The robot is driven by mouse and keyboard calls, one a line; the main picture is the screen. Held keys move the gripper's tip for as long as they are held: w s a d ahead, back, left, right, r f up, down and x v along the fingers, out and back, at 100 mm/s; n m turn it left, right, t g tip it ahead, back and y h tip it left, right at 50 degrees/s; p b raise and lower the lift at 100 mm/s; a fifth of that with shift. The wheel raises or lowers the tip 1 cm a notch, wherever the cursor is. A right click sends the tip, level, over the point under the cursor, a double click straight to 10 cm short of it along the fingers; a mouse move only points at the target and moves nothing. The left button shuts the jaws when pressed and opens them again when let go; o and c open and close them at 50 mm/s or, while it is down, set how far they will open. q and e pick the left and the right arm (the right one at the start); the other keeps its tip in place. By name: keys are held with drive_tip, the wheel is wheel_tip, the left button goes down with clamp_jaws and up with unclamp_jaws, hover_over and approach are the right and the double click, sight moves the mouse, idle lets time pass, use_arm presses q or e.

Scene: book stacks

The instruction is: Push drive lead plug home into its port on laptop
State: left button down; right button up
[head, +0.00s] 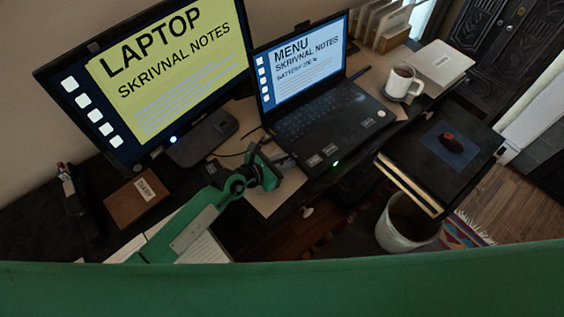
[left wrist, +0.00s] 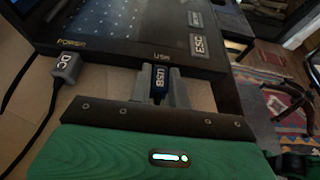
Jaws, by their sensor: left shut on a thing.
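The laptop (head: 325,128) stands open on the desk, its screen reading MENU. My left gripper (head: 268,177) is at the laptop's left side edge in the head view. In the left wrist view the gripper (left wrist: 160,88) is shut on a dark blue plug marked USB (left wrist: 160,84), the drive lead plug. The plug lines up with the USB label on the laptop's edge (left wrist: 150,50). Its front end is at or very near that edge; I cannot tell how deep it sits. The drive is not clearly visible. My right gripper is not in view.
A grey DC plug (left wrist: 66,66) with a black cable sits by the POWER label, left of the USB plug. A bin (head: 405,228) stands below the desk's edge.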

use_arm(q)
drive_tip(key=c, duration=1.2)
unclamp_jaws()
drive_tip(key=shift+s+a+r, duration=0.2)
drive_tip(key=shift+s+a, duration=0.15)
drive_tip(key=shift+a, duration=0.1)
drive_tip(key=b+v, duration=0.1)
drive_tip(key=v, duration=1.1)
drive_tip(key=shift+s+a+r, duration=0.1)
drive_tip(key=shift+s+a, duration=0.05)
drive_tip(key=shift+s, duration=0.05)
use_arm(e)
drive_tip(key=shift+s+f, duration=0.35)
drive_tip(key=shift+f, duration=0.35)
